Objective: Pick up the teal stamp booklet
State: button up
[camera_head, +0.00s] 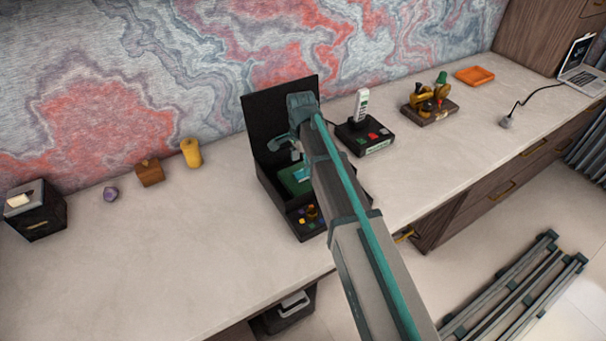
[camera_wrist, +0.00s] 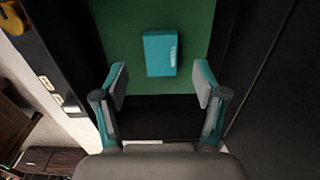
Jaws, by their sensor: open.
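The teal stamp booklet (camera_wrist: 161,54) lies on a green surface (camera_wrist: 115,40) inside a black box in the wrist view. It is a small rectangular block with pale lettering along one side. My gripper (camera_wrist: 160,82) is open, its two grey-padded fingers apart to the left and right of the booklet's near end, with nothing between them that I can see held. In the head view my gripper (camera_head: 285,143) hangs over the open black box (camera_head: 263,187). My arm hides part of the box there, and the booklet is hard to make out.
The box's tall black lid (camera_head: 262,110) stands upright behind my gripper. A black phone base (camera_head: 365,136) and a brass device on a board (camera_head: 430,108) stand to the right. The desktop at left front is clear.

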aim_at(302, 174)
jog(key=shift+w+f+p, duration=0.1)
jog(key=shift+f+p, duration=0.5)
jog(key=shift+f, duration=1.55)
jog(key=c, duration=1)
jog(key=shift+r, duration=0.2)
